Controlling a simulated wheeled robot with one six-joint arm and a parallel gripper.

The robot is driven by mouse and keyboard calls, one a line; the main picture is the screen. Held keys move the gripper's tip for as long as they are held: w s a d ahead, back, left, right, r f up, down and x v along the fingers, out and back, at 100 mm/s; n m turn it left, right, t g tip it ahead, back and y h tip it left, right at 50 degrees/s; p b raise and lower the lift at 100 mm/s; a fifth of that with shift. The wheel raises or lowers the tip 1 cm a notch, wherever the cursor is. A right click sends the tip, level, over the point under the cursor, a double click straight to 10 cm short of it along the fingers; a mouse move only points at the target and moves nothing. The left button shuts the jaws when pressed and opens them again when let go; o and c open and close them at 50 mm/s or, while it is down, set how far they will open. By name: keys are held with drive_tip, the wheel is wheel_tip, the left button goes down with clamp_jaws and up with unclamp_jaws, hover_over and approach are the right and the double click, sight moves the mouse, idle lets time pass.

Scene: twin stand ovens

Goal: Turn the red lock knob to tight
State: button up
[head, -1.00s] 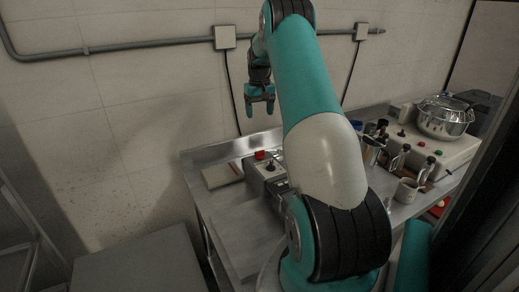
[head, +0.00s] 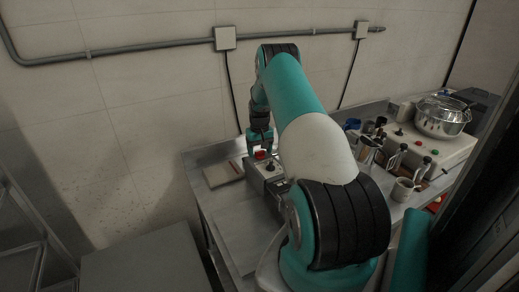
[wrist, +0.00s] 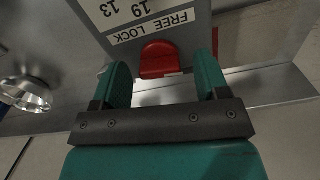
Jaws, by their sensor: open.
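The red lock knob (head: 260,155) sits on top of a grey box (head: 258,175) on the steel table. In the wrist view the red knob (wrist: 158,58) lies between my two fingers, close to the printed words "FREE LOCK" on the box's face (wrist: 150,15). My gripper (head: 261,150) points down at the knob. In the wrist view my gripper (wrist: 163,75) is open, with a gap showing on each side of the knob. I cannot tell how far the knob is turned.
Several dark-handled tools and a metal cup (head: 368,149) stand to the right. The table's front left is clear.

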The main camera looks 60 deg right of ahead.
sight(259, 151)
drive_tip(key=c, duration=0.9)
drive_tip(key=shift+f+m+b, duration=0.2)
drive_tip(key=shift+m+b, duration=0.5)
drive_tip(key=shift+b, duration=0.15)
drive_tip(key=shift+r+m+b, duration=0.25)
drive_tip(key=shift+m+b, duration=0.15)
drive_tip(key=shift+m, duration=0.6)
drive_tip(key=o, duration=0.9)
wheel_tip(259, 151, up, 17)
drive_tip(key=b, duration=0.3)
drive_tip(key=shift+r+b, duration=0.2)
drive_tip(key=shift+b, duration=0.2)
